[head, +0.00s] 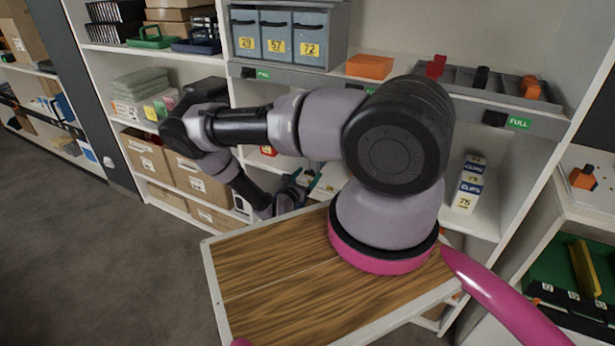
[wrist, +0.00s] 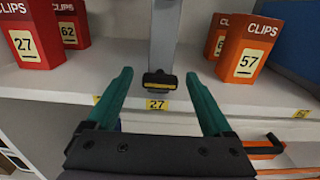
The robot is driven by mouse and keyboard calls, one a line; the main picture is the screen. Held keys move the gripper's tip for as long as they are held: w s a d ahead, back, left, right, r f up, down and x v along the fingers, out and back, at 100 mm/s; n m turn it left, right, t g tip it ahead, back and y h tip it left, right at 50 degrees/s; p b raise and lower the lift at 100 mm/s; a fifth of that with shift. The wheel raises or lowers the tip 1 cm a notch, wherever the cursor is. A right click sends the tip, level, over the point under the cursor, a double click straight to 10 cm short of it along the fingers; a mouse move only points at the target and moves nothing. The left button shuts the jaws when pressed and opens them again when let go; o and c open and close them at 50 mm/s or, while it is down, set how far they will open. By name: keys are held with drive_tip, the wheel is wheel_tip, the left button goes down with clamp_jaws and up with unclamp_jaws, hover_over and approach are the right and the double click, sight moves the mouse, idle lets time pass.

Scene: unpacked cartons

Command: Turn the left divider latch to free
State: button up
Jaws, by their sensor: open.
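In the wrist view a grey upright divider (wrist: 164,35) stands on a white shelf. At the foot of its front edge is a black latch (wrist: 159,81) with a yellow strip, lying crosswise. I cannot read any wording on it. My gripper (wrist: 159,73) is open, with one teal finger on each side of the latch and clear gaps between. In the head view my gripper (head: 298,187) is at the shelving beyond my arm; my arm hides much of the area there, and the latch cannot be made out.
Red clips boxes (wrist: 29,40) stand left of the divider, orange ones (wrist: 244,50) right. A yellow 27 label (wrist: 156,104) is on the shelf edge below the latch. An orange-edged item (wrist: 262,150) lies lower right. A wooden board (head: 290,290) is near my base; grey floor (head: 90,240) is clear at left.

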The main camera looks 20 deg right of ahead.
clamp_jaws()
drive_tip(key=n, duration=0.6)
drive_tip(key=shift+a+n, duration=0.15)
drive_tip(key=shift+n, duration=0.15)
drive_tip(key=n, duration=0.6)
drive_tip(key=shift+w+f+n, duration=0.1)
drive_tip(key=shift+f+n, duration=0.1)
drive_tip(key=shift+n, duration=0.1)
idle(0.4)
